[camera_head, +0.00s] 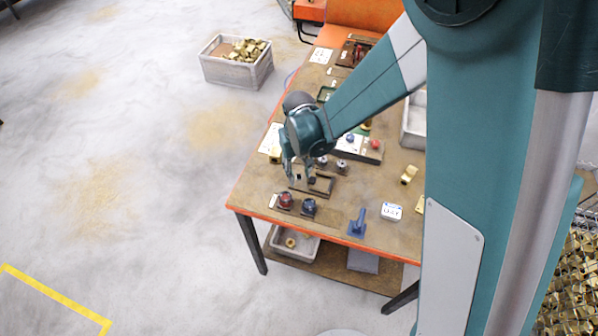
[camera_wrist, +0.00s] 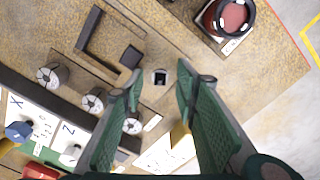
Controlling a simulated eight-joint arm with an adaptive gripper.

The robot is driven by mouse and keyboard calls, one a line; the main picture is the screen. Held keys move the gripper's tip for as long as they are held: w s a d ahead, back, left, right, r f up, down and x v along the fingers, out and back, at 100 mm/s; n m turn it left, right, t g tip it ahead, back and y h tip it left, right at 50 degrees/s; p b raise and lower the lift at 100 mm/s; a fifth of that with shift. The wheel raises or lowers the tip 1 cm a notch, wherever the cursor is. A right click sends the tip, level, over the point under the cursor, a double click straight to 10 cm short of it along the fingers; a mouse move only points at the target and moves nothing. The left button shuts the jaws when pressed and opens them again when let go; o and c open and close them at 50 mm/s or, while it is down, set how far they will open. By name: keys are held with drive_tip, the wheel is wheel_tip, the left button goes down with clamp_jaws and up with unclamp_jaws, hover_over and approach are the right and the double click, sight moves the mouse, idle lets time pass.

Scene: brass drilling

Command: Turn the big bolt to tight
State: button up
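My gripper (camera_wrist: 162,88) points down over the table, its two green fingers apart and nothing between the pads. It also shows in the head view (camera_head: 298,176), low over the table's left part. Three grey slotted round heads stand in a row left of the fingers: one at far left (camera_wrist: 52,75), one in the middle (camera_wrist: 93,100), and one partly behind the left finger (camera_wrist: 132,121). I cannot tell which piece is the big bolt.
A dark frame (camera_wrist: 92,28) and a dark block (camera_wrist: 131,56) lie beside the fingers. Red (camera_head: 286,199) and dark blue (camera_head: 308,207) knobs sit near the table's front left. A blue handle (camera_head: 357,222) and a white display box (camera_head: 391,211) stand to their right.

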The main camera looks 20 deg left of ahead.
sight(299, 174)
drive_tip(key=shift+r+n+p, duration=0.1)
drive_tip(key=shift+n+p, duration=0.85)
drive_tip(key=shift+n, duration=0.25)
wheel_tip(299, 174, up, 8)
drive_tip(key=shift+f, duration=0.25)
drive_tip(key=shift+w+a+r+t+y+b, duration=0.45)
drive_tip(key=shift+w+r+t+y+b, duration=0.35)
drive_tip(key=shift+b, duration=1.2)
drive_tip(key=shift+w+a+r+t+y+b, duration=0.4)
drive_tip(key=shift+w+r+t+y+b, duration=0.35)
drive_tip(key=shift+b, duration=1.25)
drive_tip(key=shift+w+f, duration=0.1)
drive_tip(key=shift+d, duration=0.1)
